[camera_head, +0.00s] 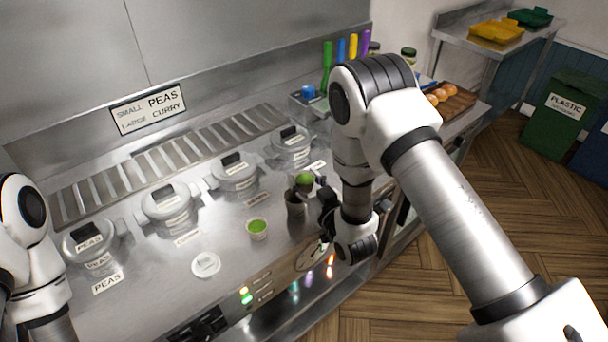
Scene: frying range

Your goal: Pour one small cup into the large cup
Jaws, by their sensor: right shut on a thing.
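My right gripper (318,190) is shut on a small cup (304,182) with green contents showing at its top. This cup is just above a dark grey, taller cup (296,205), which looks like the large cup. I cannot tell whether the two touch or whether anything is flowing. A second small cup (257,230) with green contents stands upright on the steel counter, to the left and nearer. My left arm shows at the left edge, but its gripper is out of view.
Several lidded pots (168,203) sit in a row in the steel counter, with labels in front. A round white disc (206,265) lies near the front edge. A sign (148,108) reads small peas, large curry. Coloured bottles (353,47) and a board with round orange-brown items (452,100) stand further back.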

